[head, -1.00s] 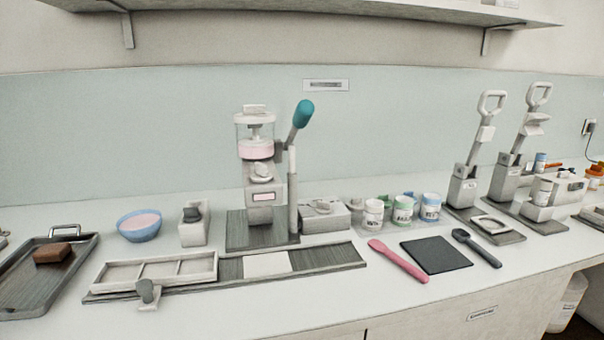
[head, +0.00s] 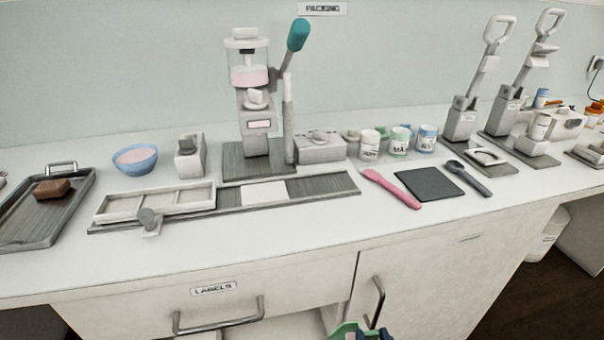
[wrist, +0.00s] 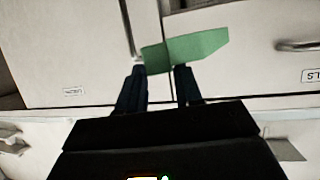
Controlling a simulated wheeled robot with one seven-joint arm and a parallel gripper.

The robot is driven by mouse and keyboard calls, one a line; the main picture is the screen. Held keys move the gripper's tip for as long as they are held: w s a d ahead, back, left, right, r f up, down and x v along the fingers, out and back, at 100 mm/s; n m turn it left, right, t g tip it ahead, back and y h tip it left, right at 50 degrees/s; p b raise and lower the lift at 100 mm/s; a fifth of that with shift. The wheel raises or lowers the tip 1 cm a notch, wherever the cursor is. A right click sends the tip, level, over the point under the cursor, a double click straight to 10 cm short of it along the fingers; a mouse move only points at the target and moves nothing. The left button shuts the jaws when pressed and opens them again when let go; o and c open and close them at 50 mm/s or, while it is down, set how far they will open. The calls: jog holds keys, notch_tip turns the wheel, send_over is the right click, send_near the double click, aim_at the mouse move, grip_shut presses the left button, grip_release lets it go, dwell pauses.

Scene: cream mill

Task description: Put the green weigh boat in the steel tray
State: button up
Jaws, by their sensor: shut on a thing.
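The green weigh boat (wrist: 195,47) is between the fingers of my gripper (wrist: 160,70) in the wrist view, shut on one end of it. Its other end sticks out to the right there. In the head view a small part of the green weigh boat (head: 346,330) shows at the bottom edge, in front of the cabinet and below the counter top; the rest is cut off. A grey metal tray with a handle, which looks like the steel tray (head: 38,222), lies at the far left of the counter. A brown block (head: 52,188) lies in it.
On the counter stand a blue bowl (head: 135,159), a press with a teal-handled lever (head: 297,35), a sectioned white tray (head: 155,202), several small jars and a pink spatula (head: 391,188). The front counter strip is clear. Cabinet handles (head: 218,320) stick out below.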

jog(key=w+d+f, duration=0.2)
jog(key=d+f, duration=0.6)
jog(key=d, duration=0.1)
jog(key=shift+w+f+m+h, duration=0.25)
jog(key=shift+w+m+h, duration=0.05)
jog(key=shift+w+h, duration=0.1)
jog(key=shift+d, duration=0.1)
